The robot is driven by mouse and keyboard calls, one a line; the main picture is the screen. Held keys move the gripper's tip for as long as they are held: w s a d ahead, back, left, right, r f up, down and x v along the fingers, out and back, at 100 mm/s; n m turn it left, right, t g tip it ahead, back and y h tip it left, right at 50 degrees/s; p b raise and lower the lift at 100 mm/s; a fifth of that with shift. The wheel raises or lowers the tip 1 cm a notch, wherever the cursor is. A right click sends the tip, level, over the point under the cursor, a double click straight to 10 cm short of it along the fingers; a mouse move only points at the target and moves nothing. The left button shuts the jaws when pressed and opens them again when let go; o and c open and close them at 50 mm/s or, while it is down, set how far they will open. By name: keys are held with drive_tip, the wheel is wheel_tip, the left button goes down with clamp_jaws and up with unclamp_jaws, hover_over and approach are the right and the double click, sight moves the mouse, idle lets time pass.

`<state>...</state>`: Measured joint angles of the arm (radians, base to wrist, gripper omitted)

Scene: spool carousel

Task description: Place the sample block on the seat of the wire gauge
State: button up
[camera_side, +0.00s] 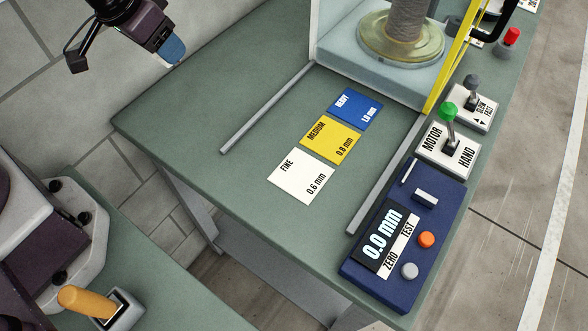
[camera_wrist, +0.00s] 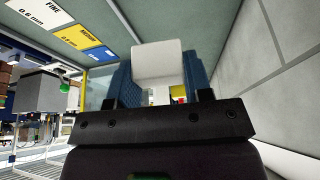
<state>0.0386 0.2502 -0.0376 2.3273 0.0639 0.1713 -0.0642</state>
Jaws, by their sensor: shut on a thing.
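My gripper (camera_side: 172,50) is at the top left of the side view, beyond the bench's left edge and well away from the gauge. In the wrist view its blue fingers are shut on the pale sample block (camera_wrist: 158,62). Nothing rests on either.
White, yellow and blue wire cards (camera_side: 330,139) lie mid-bench between two grey rails (camera_side: 268,107). The gauge has orange (camera_side: 426,240) and grey (camera_side: 409,271) buttons. A MOTOR/HAND lever (camera_side: 449,115) stands beyond it. A spool (camera_side: 405,25) stands behind clear panels and a yellow frame.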

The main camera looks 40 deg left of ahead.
drive_tip(key=s+d+f+m+g+h, duration=0.2)
drive_tip(key=s+d+m, duration=0.5)
drive_tip(key=d, duration=0.3)
drive_tip(key=s+d+f+m+g+h, duration=0.2)
drive_tip(key=s+d+m, duration=0.5)
drive_tip(key=d+m, duration=0.3)
drive_tip(key=shift+s+d+g, duration=0.15)
drive_tip(key=shift+d+g, duration=0.15)
drive_tip(key=shift+d, duration=0.05)
approach(310, 231)
drive_tip(key=shift+s+d+f, duration=0.2)
drive_tip(key=shift+d+f, duration=0.25)
drive_tip(key=shift+s+d+f, duration=0.15)
drive_tip(key=shift+d+f, duration=0.25)
drive_tip(key=shift+f, duration=0.1)
drive_tip(key=shift+w+d+f, duration=0.2)
drive_tip(key=shift+f, duration=0.75)
drive_tip(key=shift+w+d+f, duration=0.15)
drive_tip(key=shift+f, duration=0.8)
drive_tip(key=shift+f, duration=0.25)
